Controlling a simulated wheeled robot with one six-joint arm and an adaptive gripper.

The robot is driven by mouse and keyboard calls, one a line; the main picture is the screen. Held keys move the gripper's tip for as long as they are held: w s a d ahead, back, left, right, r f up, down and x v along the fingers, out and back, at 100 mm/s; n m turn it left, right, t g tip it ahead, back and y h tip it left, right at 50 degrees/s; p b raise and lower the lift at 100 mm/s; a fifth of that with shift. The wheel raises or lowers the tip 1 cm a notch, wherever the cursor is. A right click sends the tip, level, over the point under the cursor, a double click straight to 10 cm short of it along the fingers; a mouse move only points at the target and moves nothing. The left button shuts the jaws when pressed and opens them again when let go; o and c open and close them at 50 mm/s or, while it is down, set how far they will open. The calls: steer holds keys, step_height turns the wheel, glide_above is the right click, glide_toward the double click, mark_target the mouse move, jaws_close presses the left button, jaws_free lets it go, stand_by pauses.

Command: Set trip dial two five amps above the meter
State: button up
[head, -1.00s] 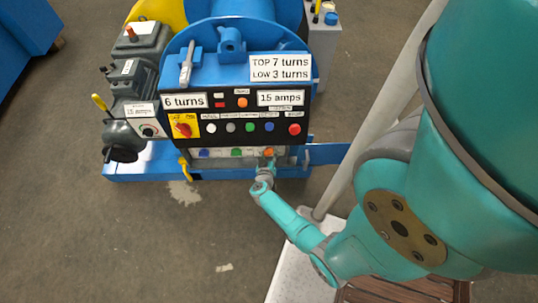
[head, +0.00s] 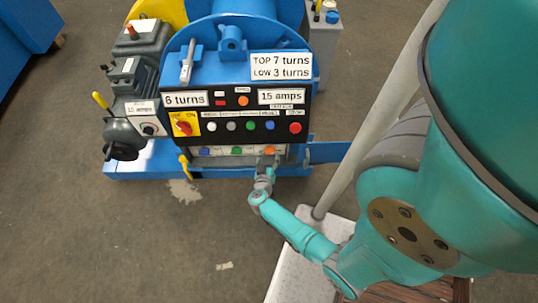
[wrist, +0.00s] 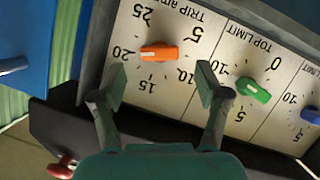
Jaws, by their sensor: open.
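The orange trip dial (wrist: 158,51) sits on a pale scale plate (wrist: 185,80) marked TRIP A, with 5 to 25 around it. The white mark on its left end points close to 20. In the head view the dial (head: 270,150) is at the right of the lower strip. My gripper (wrist: 161,82) is open, its fingers apart on either side just below the dial in the wrist view, not gripping it. In the head view my gripper (head: 267,163) is at the panel's lower right. The meter display (head: 281,97) reads 15 amps.
A green top-limit dial (wrist: 254,91) is close beside my right finger, with a blue dial (wrist: 310,115) beyond. Push buttons and a red stop button (head: 295,128) sit above the strip. A small sign (head: 141,108) on the left motor also reads 15 amps.

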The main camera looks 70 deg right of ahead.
steer(key=v, duration=0.7)
steer(key=shift+a, duration=0.15)
stand_by(0.4)
steer(key=shift+r, duration=0.1)
steer(key=s+a+r+n+t+y, duration=0.3)
steer(key=a+r, duration=0.5)
steer(key=r, duration=0.3)
steer(key=s+a+r+n+t+y, duration=0.4)
steer(key=s+a+r+y, duration=0.2)
steer(key=r, duration=0.6)
steer(key=s+a+r+n+t+y, duration=0.3)
steer(key=s+a+r+t+y, duration=0.1)
steer(key=a+r, duration=0.7)
steer(key=shift+v, duration=0.85)
steer(key=shift+a+r, duration=0.1)
